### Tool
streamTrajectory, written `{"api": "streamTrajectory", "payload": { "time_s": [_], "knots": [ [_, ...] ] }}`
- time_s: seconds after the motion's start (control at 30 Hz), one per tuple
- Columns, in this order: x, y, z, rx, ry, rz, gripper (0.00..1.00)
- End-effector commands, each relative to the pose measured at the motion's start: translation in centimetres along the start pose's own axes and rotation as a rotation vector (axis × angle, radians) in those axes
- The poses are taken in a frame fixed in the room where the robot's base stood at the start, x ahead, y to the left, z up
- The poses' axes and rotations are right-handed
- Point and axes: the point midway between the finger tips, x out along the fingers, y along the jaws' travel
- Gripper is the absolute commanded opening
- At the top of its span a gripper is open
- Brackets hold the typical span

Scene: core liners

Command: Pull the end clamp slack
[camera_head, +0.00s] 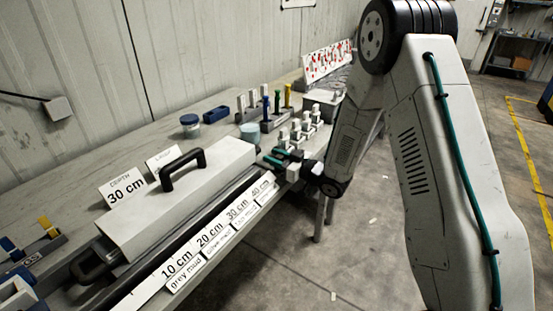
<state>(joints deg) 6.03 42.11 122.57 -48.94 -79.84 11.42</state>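A long pale case (190,193) with a black top handle (183,170) lies on the bench, with a dark channel along its front. A black looped fitting (93,266) sits at its near left end. It looks like a clamp, but I cannot tell whether it is the end clamp. My gripper (274,158) is at the far right end of the case, low over the bench edge. Its dark green fingertips are small in the picture, and I cannot tell their gap or whether they touch anything.
Depth labels (209,238) line the case's front. The floor (280,265) in front is mostly clear.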

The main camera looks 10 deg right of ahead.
Motion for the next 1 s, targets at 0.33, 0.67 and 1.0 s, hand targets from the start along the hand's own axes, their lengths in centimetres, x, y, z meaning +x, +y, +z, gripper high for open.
{"api": "streamTrajectory", "payload": {
  "time_s": [0.33, 0.67, 1.0],
  "knots": [
    [0.1, -0.3, 0.0, 0.0, 0.0, -0.004, 0.31],
    [-0.6, -0.2, 0.1, 0.002, -0.001, -0.002, 0.31],
    [-6.0, -0.1, 0.0, 0.001, 0.0, -0.001, 0.31]
  ]
}}
